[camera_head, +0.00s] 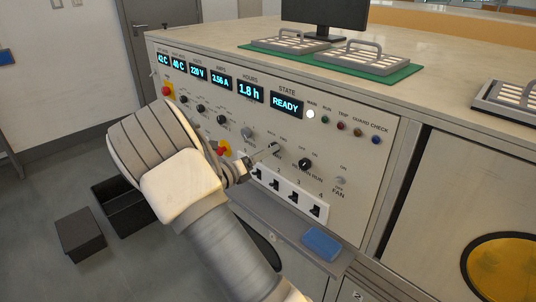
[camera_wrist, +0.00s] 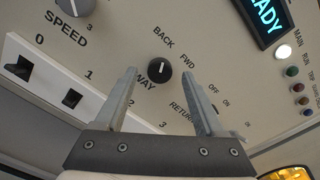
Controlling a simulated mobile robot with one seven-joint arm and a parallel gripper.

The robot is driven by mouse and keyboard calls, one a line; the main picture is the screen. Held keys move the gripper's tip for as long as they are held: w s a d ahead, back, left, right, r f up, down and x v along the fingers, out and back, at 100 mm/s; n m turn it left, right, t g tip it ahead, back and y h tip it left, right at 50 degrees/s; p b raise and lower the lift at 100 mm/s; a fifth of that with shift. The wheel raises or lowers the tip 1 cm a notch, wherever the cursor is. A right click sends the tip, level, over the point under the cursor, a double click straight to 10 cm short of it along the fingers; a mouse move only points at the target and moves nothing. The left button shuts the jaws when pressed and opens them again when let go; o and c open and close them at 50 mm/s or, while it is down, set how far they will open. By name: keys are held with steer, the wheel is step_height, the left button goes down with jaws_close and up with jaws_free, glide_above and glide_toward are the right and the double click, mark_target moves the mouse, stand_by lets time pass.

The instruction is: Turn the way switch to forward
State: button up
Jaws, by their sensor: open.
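The way switch (camera_wrist: 160,68) is a small round black knob on the panel, with BACK and FWD printed above it and WAY beside it. A pale mark shows near its upper edge; I cannot tell for sure which label it points to. My gripper (camera_wrist: 159,78) is open, with one finger to the left and one to the right of the knob. No contact is visible.
The speed knob (camera_wrist: 75,5) is at upper left. Black rocker switches (camera_head: 297,197) lie below my gripper. Another black knob (camera_head: 305,164) is to the right. The state display (camera_head: 286,105) reads READY. A blue tray (camera_head: 321,243) sits below the panel. Dark boxes (camera_head: 80,234) stand on the floor.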

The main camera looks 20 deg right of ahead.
steer(key=shift+w+d, duration=0.25)
steer(key=shift+d, duration=0.45)
jaws_close()
